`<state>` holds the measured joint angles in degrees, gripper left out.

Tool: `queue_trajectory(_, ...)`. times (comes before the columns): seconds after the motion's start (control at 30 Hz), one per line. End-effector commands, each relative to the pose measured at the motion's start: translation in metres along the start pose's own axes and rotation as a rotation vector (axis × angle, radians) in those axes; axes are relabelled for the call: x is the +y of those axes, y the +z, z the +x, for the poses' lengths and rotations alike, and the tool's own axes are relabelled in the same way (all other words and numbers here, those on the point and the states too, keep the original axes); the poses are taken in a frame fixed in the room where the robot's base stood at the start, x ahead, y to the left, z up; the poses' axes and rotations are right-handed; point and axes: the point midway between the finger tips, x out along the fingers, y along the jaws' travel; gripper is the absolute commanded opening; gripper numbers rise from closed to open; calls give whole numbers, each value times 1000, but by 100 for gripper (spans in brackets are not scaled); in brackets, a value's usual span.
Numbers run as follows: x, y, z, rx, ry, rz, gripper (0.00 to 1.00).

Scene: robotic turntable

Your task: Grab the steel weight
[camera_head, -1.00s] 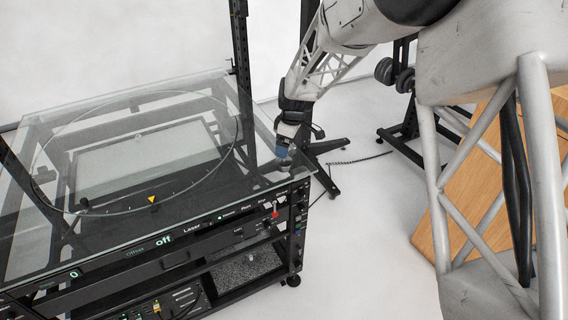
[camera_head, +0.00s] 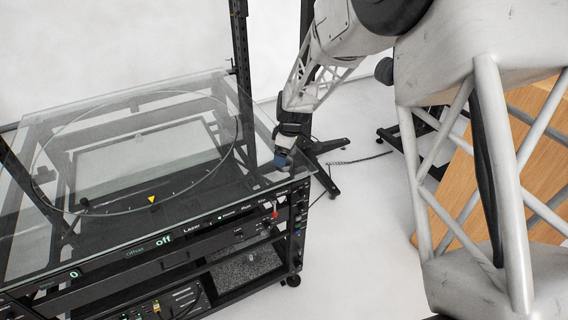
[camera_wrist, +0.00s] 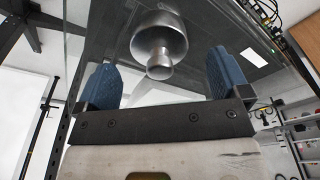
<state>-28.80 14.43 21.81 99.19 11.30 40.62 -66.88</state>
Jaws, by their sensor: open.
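The steel weight (camera_wrist: 160,45) shows in the wrist view as a shiny round metal body with a narrower knob towards my gripper. It stands on the glass top (camera_wrist: 262,35). My gripper (camera_wrist: 163,82) is open, with one blue finger on each side of the weight's knob and a gap on both sides. In the head view my gripper (camera_head: 282,162) is low over the right corner of the glass-topped turntable (camera_head: 60,140). The weight is hidden behind the gripper there.
A front panel with lit displays (camera_head: 165,240) and a red-tipped switch (camera_head: 274,214) lies just below the glass edge. A black upright post (camera_head: 241,60) rises behind the gripper. A wooden surface (camera_head: 470,190) is at the right. The left part of the glass is clear.

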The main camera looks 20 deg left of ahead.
Motion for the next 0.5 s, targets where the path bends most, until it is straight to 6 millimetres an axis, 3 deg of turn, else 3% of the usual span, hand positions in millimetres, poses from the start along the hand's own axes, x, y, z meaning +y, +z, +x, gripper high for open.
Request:
queue_trajectory(0.23, 0, -1, 28, -1, -1, 0, 94)
queue_trajectory(0.5, 0, -1, 34, 0, 0, 0, 94)
